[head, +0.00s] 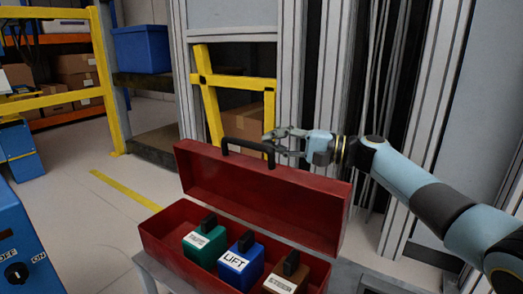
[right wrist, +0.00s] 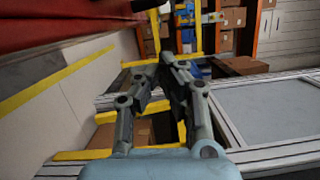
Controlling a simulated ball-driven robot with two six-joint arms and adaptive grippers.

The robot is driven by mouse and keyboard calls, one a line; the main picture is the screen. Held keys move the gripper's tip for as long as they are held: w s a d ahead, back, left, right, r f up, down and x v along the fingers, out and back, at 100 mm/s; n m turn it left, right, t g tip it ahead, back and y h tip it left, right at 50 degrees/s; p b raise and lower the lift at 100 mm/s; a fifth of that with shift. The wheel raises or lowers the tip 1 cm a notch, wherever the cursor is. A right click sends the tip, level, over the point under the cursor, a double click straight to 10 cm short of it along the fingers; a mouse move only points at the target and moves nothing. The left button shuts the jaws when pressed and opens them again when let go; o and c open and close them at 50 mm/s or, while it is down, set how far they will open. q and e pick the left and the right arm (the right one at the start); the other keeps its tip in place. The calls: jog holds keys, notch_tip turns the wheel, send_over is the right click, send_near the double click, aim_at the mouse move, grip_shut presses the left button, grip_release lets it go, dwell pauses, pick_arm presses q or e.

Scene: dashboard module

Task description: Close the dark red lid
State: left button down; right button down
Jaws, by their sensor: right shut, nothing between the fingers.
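The dark red lid (head: 262,192) of the toolbox stands open, tilted up along the back of the red box (head: 180,266) in the head view. A black handle (head: 248,146) sits on the lid's upper edge. My right gripper (head: 272,134) is shut and empty, level with the handle near its right end; I cannot tell whether it touches. In the right wrist view its fingers (right wrist: 165,65) are together, and part of the red lid (right wrist: 60,22) shows at the upper left. My left gripper is not in view.
Inside the box stand a green block (head: 205,245), a blue block (head: 240,268) labelled LIFT and a brown block (head: 287,278), each with a black top. A blue panel (head: 22,240) with a knob is at the left. Yellow frames (head: 235,84) stand behind.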

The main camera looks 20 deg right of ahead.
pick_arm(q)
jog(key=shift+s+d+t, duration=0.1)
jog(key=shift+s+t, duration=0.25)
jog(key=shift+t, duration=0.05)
pick_arm(e)
jog(key=shift+s+a+r, duration=0.1)
jog(key=shift+s+a, duration=0.25)
jog(key=shift+a, duration=0.25)
jog(key=shift+s+a+r, duration=0.1)
jog(key=shift+s+a, duration=0.25)
jog(key=shift+a, duration=0.3)
jog(key=shift+s+a+r, duration=0.1)
jog(key=shift+s+a, duration=0.25)
jog(key=shift+a, duration=0.25)
